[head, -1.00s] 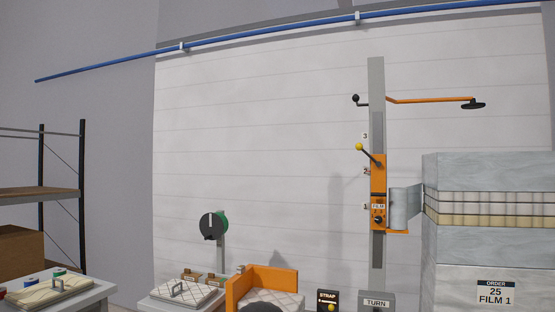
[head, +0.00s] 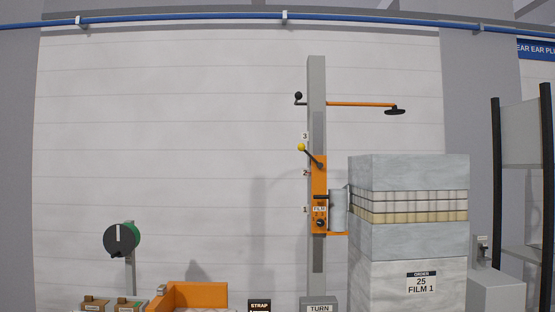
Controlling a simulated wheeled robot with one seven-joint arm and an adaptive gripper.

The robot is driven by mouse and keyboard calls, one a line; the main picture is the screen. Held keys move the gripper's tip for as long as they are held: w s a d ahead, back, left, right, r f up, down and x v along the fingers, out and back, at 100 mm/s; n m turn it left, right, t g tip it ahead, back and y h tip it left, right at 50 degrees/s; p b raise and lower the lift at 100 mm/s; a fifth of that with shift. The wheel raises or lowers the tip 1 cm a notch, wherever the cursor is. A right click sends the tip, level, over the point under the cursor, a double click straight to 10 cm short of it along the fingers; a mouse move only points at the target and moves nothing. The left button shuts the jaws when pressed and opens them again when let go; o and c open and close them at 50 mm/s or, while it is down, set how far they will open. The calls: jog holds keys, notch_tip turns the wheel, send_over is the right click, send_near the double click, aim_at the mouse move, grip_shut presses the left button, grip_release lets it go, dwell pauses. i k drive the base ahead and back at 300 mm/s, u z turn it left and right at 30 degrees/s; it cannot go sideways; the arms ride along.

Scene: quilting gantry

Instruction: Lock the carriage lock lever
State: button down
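The carriage (head: 319,190) is an orange block on a tall grey mast (head: 317,100), with a FILM label and a dark knob on its face. Its lock lever (head: 311,155) is a dark rod with a yellow ball end, tilted up and to the left from the carriage's upper part. The ball sits between the marks 2 and 3 on the wall side of the mast. Whether the lever is locked cannot be told from its pose alone. My gripper is not in view.
A wrapped pallet stack (head: 408,240) labelled ORDER 25 FILM 1 stands right of the mast. An orange arm (head: 360,104) juts right near the mast top. A green and black dial (head: 122,239), an orange tray (head: 195,294) and STRAP and TURN boxes stand low in front.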

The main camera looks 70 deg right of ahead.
aim_at(301, 147)
jog(key=z, duration=0.3)
jog(key=i, duration=0.7)
jog(key=z, duration=1)
jog(key=i, duration=0.4)
jog(key=z, duration=0.5)
